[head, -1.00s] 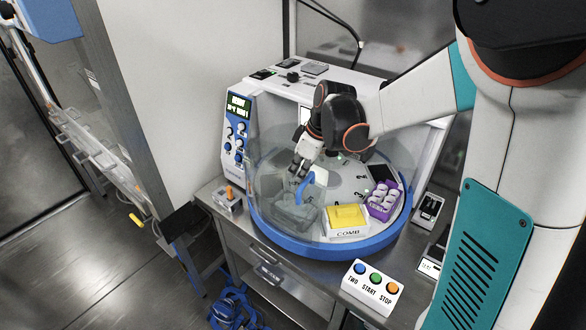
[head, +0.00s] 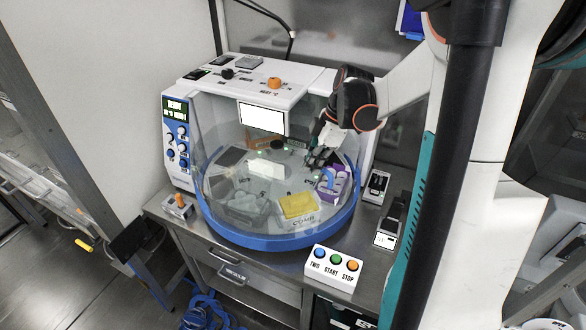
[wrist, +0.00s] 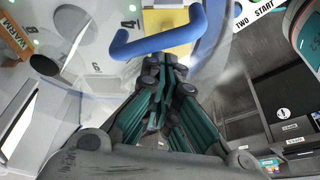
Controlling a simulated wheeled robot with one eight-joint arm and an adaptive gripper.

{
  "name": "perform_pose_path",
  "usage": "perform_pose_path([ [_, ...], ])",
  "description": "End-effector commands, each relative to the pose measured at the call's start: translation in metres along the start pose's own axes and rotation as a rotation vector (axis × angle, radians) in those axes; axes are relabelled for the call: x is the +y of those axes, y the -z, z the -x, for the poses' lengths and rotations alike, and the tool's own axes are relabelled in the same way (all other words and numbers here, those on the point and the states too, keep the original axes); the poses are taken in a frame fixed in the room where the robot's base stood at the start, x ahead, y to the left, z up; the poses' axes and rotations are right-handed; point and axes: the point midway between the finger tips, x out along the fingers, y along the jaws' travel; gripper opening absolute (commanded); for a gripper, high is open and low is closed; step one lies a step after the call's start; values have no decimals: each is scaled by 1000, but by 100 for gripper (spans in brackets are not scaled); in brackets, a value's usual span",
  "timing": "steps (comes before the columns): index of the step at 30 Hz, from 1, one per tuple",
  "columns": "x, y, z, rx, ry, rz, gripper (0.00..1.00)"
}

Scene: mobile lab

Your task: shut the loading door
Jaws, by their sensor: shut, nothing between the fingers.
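The loading door (head: 322,202) appears to be a clear curved panel at the front of the round-bowled machine; its edges are hard to make out. Its blue handle (head: 327,179) is at the right front of the bowl. The handle also shows as a blue bar (wrist: 158,42) at the top of the wrist view. My gripper (head: 319,158) is shut and empty, just behind and above the handle in the head view. In the wrist view its fingertips (wrist: 165,62) are close beside the bar; I cannot tell whether they touch.
Inside the bowl are a yellow block (head: 298,205), a purple rack (head: 338,186) and a grey tray (head: 245,206). A blue rim (head: 275,243) runs around the bowl. A button box (head: 333,267) stands in front, and small devices (head: 377,187) stand on the bench to the right.

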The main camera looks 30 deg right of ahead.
Motion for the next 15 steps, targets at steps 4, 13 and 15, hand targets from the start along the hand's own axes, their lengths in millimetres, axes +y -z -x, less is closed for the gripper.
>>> perform_pose_path([
  [4, 16, -25, 8, 0, -1, -3, 0],
  [13, 52, -63, 22, 0, -1, -2, 0],
  [15, 60, -68, 24, 0, -1, -1, 0],
])
